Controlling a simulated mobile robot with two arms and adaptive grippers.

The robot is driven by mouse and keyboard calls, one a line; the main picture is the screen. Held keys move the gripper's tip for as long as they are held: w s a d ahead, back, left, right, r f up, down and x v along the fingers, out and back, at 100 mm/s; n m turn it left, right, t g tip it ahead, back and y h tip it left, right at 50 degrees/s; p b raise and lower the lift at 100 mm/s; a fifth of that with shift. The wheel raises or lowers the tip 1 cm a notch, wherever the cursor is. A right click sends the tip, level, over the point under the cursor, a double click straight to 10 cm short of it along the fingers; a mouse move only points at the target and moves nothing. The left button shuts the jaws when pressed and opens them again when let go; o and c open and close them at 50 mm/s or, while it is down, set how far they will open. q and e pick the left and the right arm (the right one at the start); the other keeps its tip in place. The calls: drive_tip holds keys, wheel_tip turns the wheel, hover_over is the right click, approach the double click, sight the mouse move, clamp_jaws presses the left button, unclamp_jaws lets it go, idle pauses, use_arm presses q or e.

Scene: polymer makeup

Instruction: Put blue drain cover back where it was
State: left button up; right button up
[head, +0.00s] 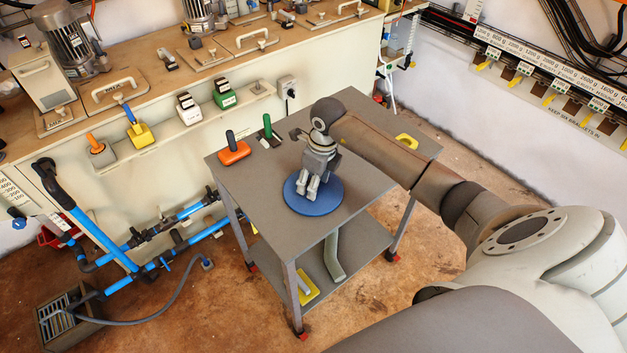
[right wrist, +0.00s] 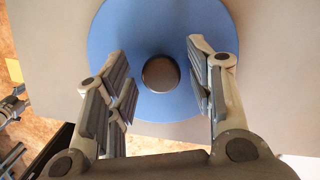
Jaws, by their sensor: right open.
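The blue drain cover (head: 330,204) is a round flat disc lying on the grey top of a wheeled cart (head: 370,175) in the head view. In the right wrist view the blue cover (right wrist: 165,25) has a dark round knob (right wrist: 160,74) at its middle. My right gripper (head: 312,190) points down over the cover. Its open fingers (right wrist: 160,78) stand on either side of the knob, with a gap on both sides. It hides part of the cover in the head view. My left gripper is not in view.
An orange-based tool (head: 234,152) and a green-handled tool (head: 268,130) sit at the cart's far left, and a yellow item (head: 407,141) at its right. Blue pipes (head: 160,240) and a grated grey box (head: 62,318) stand on the floor at left.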

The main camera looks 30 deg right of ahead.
sight(319, 192)
wheel_tip(319, 192, up, 12)
drive_tip(key=s+b, duration=0.1)
drive_tip(key=shift+s+d+f+b, duration=0.2)
drive_tip(key=shift+s+d+b, duration=0.05)
drive_tip(key=shift+d+b, duration=0.15)
